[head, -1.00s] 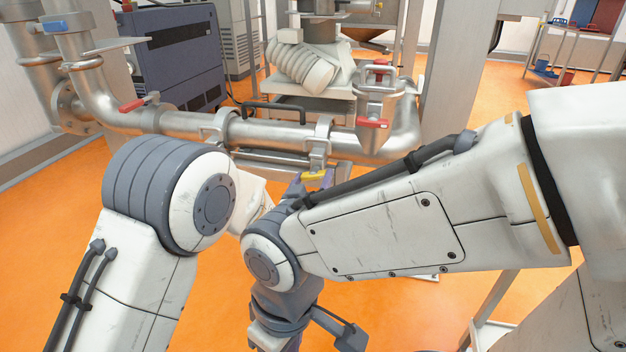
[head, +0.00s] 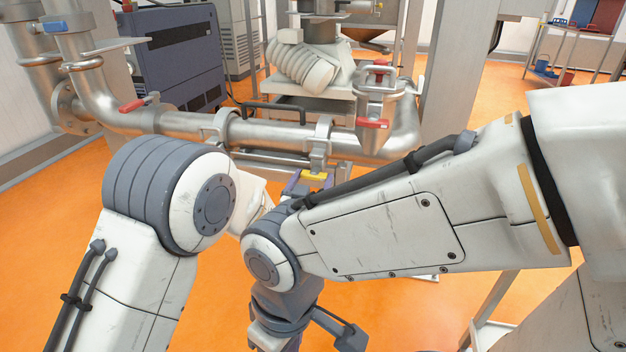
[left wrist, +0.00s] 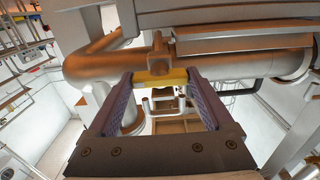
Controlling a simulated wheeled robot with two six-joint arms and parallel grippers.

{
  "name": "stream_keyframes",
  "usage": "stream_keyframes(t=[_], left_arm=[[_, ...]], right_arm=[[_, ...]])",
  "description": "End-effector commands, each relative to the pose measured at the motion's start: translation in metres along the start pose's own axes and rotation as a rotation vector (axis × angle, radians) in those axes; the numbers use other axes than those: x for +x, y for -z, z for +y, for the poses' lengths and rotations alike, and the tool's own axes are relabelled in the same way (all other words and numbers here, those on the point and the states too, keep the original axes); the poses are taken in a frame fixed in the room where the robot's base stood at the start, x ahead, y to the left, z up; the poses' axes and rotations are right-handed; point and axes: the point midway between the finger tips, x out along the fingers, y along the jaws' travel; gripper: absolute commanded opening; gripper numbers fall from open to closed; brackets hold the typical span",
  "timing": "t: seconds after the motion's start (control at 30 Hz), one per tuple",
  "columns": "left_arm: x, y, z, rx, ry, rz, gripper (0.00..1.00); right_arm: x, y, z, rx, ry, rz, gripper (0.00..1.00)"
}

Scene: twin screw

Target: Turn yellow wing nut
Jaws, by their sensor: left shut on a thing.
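The yellow wing nut (head: 315,176) shows in the head view just below a clamp on the horizontal metal pipe. In the left wrist view the yellow wing nut (left wrist: 160,77) lies crosswise between the fingertips. My left gripper (left wrist: 160,80) is shut on it, with one dark purple finger at each end. In the head view only a small part of my left gripper (head: 308,182) shows beside the nut; my arms hide the rest.
The metal pipe (head: 262,131) runs across behind the nut, with a clamp (head: 319,145) above it. Red valve handles (head: 372,123) sit on the pipework. A blue-grey cabinet (head: 170,60) stands behind. Orange floor (head: 400,310) is open below.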

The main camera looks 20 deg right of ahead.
Motion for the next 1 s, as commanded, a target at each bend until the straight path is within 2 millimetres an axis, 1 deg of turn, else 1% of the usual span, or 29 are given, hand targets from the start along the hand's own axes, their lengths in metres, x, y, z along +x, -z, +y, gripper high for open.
stream_keyframes(t=[0.07,0.1,0.33,0.47,0.57,0.8,0.9,1.0], left_arm=[[-0.001,-0.003,0.001,0.004,-0.003,-0.008,0.29],[-0.001,-0.003,0.001,0.004,-0.003,-0.008,1.00],[-0.001,-0.002,0.001,0.002,-0.002,-0.004,1.00],[-0.008,-0.001,0.001,0.002,-0.003,-0.005,1.00],[-0.021,0.000,0.002,0.002,-0.003,-0.006,1.00],[-0.069,0.000,0.001,0.003,-0.003,-0.008,1.00],[-0.085,-0.001,0.001,0.003,-0.003,-0.009,1.00],[-0.097,-0.001,0.001,0.002,-0.002,-0.007,1.00]], right_arm=[[0.000,0.000,0.000,0.000,0.000,0.000,0.47],[0.000,0.000,0.000,0.000,0.000,0.000,0.47],[0.000,0.000,0.000,0.000,0.000,0.000,0.47],[-0.002,0.000,0.000,0.000,0.000,0.000,0.47],[-0.006,0.000,-0.001,0.000,0.000,0.000,0.47],[-0.015,0.001,-0.001,0.000,0.000,0.000,0.47],[-0.018,0.001,-0.001,0.000,0.000,0.000,0.47],[-0.019,0.001,-0.001,0.000,0.000,0.000,0.47]])
